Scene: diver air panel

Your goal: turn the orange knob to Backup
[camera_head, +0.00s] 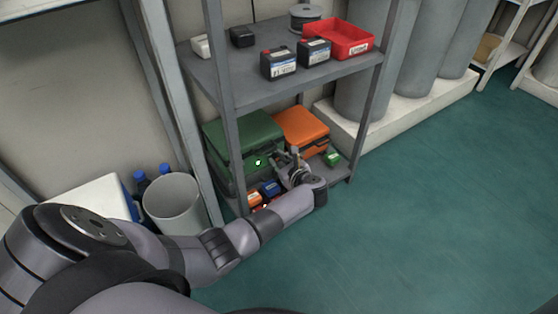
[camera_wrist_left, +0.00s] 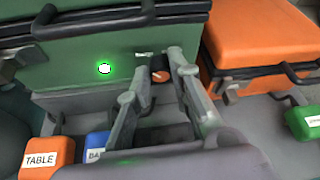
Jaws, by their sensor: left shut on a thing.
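The orange knob (camera_wrist_left: 161,75) shows in the left wrist view as a small orange face with a dark surround, in front of the green case (camera_wrist_left: 90,45). My left gripper (camera_wrist_left: 159,62) is shut on it, with one finger on each side. In the head view the left gripper (camera_head: 284,157) is at the lower shelf, in front of the green case (camera_head: 240,138), and the knob cannot be made out there. I cannot read a Backup mark or the knob's setting. A bright green-white light (camera_wrist_left: 104,68) glows on the green case's front. My right gripper is out of view.
An orange case (camera_wrist_left: 262,45) stands right of the green one. An orange box marked TABLE (camera_wrist_left: 42,158), a blue box (camera_wrist_left: 97,146) and a green box (camera_wrist_left: 303,122) lie low nearby. Shelf posts (camera_head: 229,110) and the upper shelf (camera_head: 240,85) bound the space. Floor at right is clear.

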